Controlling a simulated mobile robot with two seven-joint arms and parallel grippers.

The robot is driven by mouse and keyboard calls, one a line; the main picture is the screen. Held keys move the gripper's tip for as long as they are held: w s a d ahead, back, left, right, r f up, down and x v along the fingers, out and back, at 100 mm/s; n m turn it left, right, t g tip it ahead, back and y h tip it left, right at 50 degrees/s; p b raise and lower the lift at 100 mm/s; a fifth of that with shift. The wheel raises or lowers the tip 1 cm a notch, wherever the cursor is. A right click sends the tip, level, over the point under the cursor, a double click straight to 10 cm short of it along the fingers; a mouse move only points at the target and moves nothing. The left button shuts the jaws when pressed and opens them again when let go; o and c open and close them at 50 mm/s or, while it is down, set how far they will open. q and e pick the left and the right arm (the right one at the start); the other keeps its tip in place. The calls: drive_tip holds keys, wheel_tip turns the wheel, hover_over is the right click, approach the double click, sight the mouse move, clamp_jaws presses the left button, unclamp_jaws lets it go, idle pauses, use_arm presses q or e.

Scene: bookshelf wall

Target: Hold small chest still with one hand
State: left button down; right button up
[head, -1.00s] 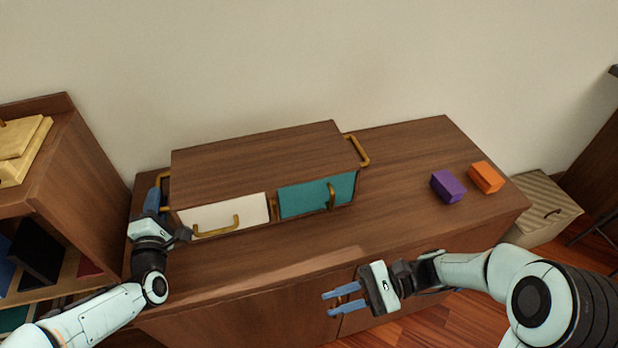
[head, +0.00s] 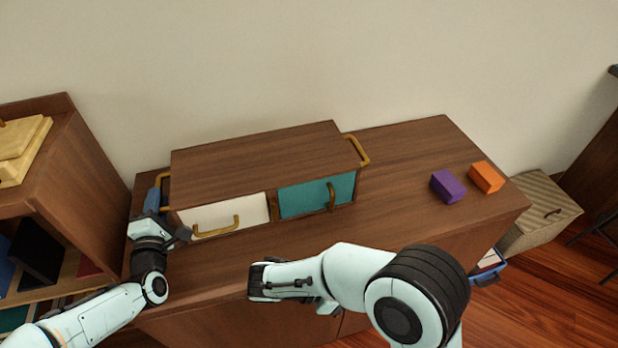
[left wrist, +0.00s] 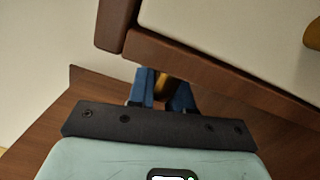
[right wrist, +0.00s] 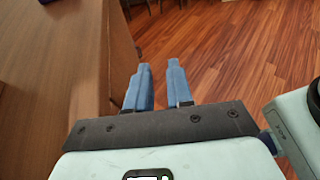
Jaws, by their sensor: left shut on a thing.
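The small chest (head: 260,158) is a long wooden box on the low cabinet, with a white drawer front (head: 225,214) and a teal drawer front (head: 312,197), both closed. My left gripper (head: 154,197) is at its left end, shut on the brass side handle (head: 165,177). In the left wrist view the handle (left wrist: 161,85) shows between the blue fingers (left wrist: 161,92). The other brass side handle (head: 358,150) is free. My right gripper (right wrist: 160,85) is open and empty in its wrist view, beside a wooden surface and above the floor. I cannot make it out in the head view.
The low cabinet (head: 420,150) holds a purple block (head: 447,187) and an orange block (head: 486,177) at right. A bookshelf (head: 85,170) stands at left. A striped box (head: 540,212) is on the floor at right. The cabinet top between chest and blocks is clear.

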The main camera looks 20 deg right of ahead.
drive_tip(key=w+a+r+n+t+h, duration=0.2)
drive_tip(key=w+a+r+n+t, duration=0.15)
drive_tip(key=w+a+t, duration=0.2)
drive_tip(key=n+t, duration=0.5)
drive_tip(key=t, duration=0.2)
approach(331, 204)
drive_tip(key=shift+m, duration=0.25)
drive_tip(key=x, duration=0.9)
clamp_jaws()
drive_tip(key=shift+s, duration=0.1)
